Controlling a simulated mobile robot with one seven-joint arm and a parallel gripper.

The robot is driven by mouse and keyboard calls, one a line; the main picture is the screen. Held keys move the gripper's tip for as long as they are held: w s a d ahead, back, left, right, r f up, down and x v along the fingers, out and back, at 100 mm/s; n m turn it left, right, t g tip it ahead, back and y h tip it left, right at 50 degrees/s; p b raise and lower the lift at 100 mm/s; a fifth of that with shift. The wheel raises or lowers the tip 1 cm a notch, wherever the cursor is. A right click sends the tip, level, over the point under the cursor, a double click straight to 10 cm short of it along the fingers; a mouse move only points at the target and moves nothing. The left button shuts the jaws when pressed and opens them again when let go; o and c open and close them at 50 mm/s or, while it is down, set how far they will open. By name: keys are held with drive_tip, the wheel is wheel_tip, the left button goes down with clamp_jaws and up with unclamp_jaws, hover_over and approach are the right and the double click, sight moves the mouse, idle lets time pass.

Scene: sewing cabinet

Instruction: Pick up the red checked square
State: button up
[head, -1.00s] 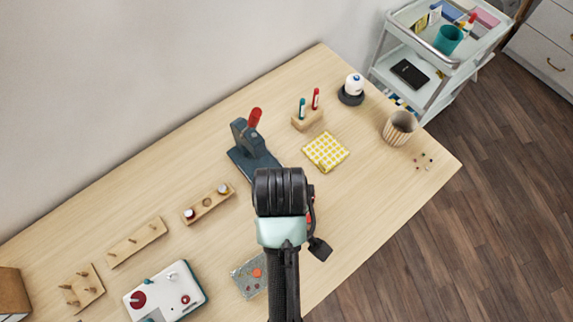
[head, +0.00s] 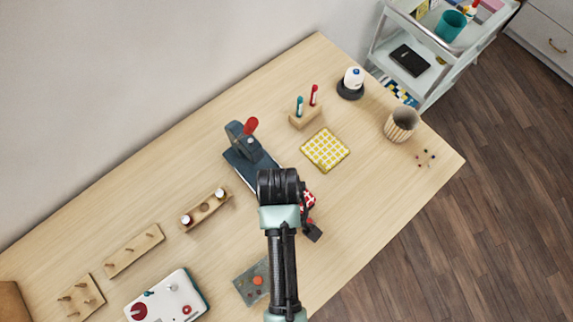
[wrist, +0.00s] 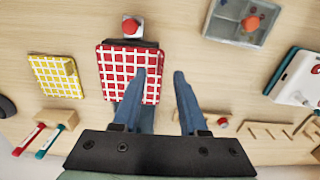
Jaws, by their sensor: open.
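In the head view only a small part of the red checked square (head: 309,199) shows beside my arm, which hides the rest. My gripper (wrist: 159,75) is open and nothing shows held between its fingers. I cannot tell the height of the fingertips above the square.
A red-topped piece (wrist: 131,26) stands just beyond the square. A yellow checked square (head: 326,150), a pen block (head: 305,115) and a dark blue press (head: 246,152) are nearby. A grey tray (head: 250,281) and a white machine (head: 165,300) stand at the lower left. Bare table lies right of my arm.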

wheel_tip(320, 180, down, 4)
drive_tip(key=shift+w+f, duration=0.1)
clamp_jaws()
idle(0.5)
